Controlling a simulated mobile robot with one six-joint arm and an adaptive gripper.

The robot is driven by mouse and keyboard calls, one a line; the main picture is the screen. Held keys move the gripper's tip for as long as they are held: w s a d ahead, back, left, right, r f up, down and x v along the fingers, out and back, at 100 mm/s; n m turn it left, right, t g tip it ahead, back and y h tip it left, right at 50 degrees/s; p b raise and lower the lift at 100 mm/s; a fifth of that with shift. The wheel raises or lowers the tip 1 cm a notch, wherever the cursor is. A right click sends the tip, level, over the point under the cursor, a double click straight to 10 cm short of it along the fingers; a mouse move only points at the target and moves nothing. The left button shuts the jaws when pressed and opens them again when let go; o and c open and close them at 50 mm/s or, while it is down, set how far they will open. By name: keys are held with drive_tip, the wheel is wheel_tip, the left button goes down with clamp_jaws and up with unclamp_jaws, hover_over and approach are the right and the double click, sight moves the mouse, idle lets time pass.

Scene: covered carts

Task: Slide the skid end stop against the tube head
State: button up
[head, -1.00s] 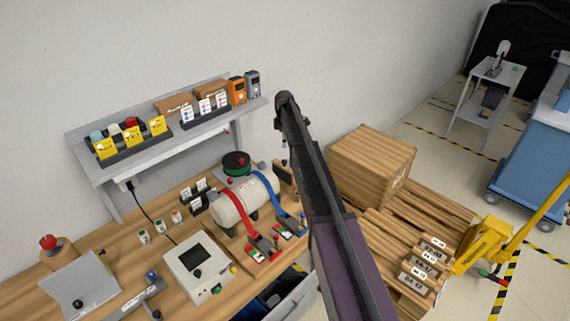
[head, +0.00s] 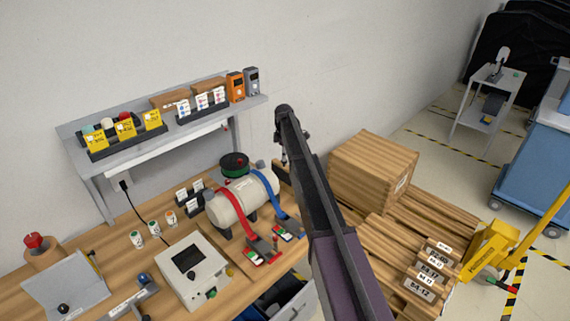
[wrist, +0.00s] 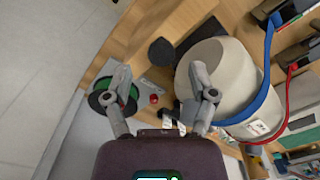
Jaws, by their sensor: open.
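The white tube (head: 230,206) lies on the wooden bench, with a red strap (head: 232,212) and a blue strap (head: 266,188) over it. In the wrist view, the tube (wrist: 235,75) shows at right, its rounded head towards my gripper. My gripper (wrist: 161,78) is open and empty, with one finger beside the tube head and the other over a green spool. A dark round-ended piece (wrist: 162,52) lies between the fingers' lines, apart from them. I cannot tell if it is the skid end stop. In the head view, my arm partly hides the tube's right end.
The green spool (head: 234,162) stands behind the tube; a red knob (wrist: 153,99) is near it. A grey instrument (head: 193,272) stands in front. A shelf (head: 160,135) runs behind. A wooden crate (head: 372,172) and pallet (head: 385,250) stand right of the bench.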

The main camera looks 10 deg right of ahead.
drive_tip(key=shift+f+b, duration=1.05)
drive_tip(key=shift+f, duration=0.3)
clamp_jaws()
